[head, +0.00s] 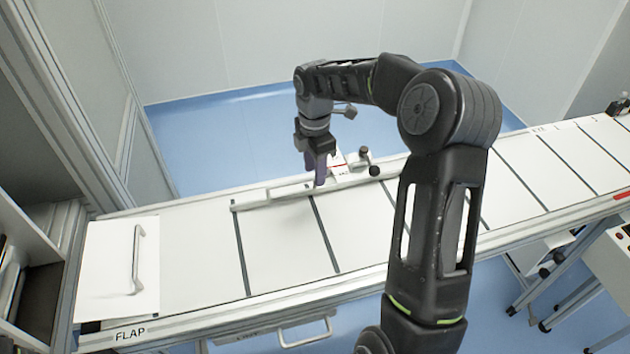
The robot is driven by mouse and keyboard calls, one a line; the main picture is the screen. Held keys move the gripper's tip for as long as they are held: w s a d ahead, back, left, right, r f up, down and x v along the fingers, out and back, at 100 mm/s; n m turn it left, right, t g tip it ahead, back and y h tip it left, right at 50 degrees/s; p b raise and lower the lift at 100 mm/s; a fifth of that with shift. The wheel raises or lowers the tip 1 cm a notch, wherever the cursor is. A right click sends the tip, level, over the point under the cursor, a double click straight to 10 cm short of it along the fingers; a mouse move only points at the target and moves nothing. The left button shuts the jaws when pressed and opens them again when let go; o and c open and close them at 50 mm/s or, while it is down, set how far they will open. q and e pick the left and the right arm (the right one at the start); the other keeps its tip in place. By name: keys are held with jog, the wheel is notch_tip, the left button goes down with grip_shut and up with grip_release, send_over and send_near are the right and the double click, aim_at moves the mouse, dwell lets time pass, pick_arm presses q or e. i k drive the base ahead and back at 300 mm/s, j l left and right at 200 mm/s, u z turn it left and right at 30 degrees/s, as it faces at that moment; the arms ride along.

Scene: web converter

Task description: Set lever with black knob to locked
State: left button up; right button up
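A small mechanism with black knobs sits on the far edge of the white conveyor table, in the middle of the head view. One black knob (374,171) is at its front right, and another black knob (364,151) is just behind it. A white plate with a red line (340,168) lies to their left. I cannot tell which knob belongs to the lever, or its setting. My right gripper (319,178) points down just left of the plate, apart from the knobs. Its purplish fingers overlap in view, so their opening is unclear. My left gripper is not in view.
A long rail (270,194) runs along the far part of the white table (285,255). A flap with a handle (112,265) is at the left end. My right arm crosses the table's middle. Blue floor (225,135) lies behind.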

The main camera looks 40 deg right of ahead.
aim_at(374, 171)
jog(key=k+j, duration=0.25)
jog(key=k, duration=0.2)
jog(key=k+j, duration=0.25)
jog(key=k, duration=0.25)
